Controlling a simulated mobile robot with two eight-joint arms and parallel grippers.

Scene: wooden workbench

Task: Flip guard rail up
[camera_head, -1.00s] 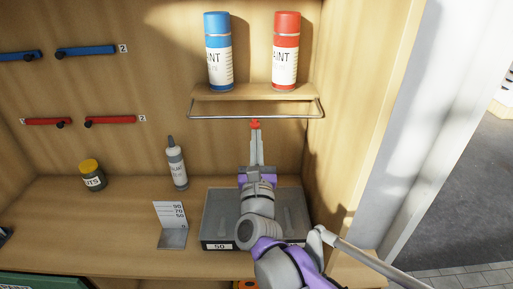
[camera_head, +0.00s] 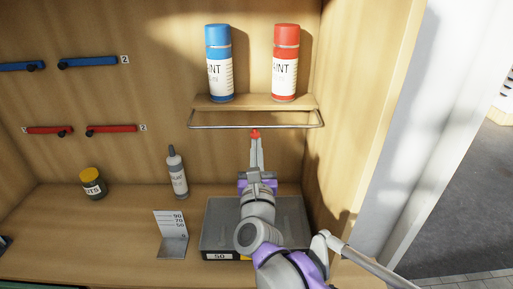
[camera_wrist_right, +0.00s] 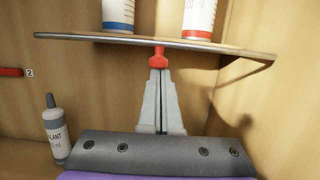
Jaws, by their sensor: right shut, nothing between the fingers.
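The guard rail (camera_head: 225,127) is a thin metal bar hanging low in front of the small wooden shelf (camera_head: 256,101). In the right wrist view the rail (camera_wrist_right: 110,39) crosses the top of the picture. My right gripper (camera_head: 256,136) is shut and empty, its red tips pointing up just below the middle of the rail. In the right wrist view the red fingertips (camera_wrist_right: 159,58) are just under the rail; whether they touch it I cannot tell. My left gripper is not in view.
A blue paint can (camera_head: 219,64) and a red paint can (camera_head: 285,64) stand on the shelf. Below are a grey case (camera_head: 222,220), a sealant bottle (camera_head: 177,174), a nuts jar (camera_head: 92,184) and a metal bracket (camera_head: 172,240). A wooden side wall (camera_head: 350,110) is close on the right.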

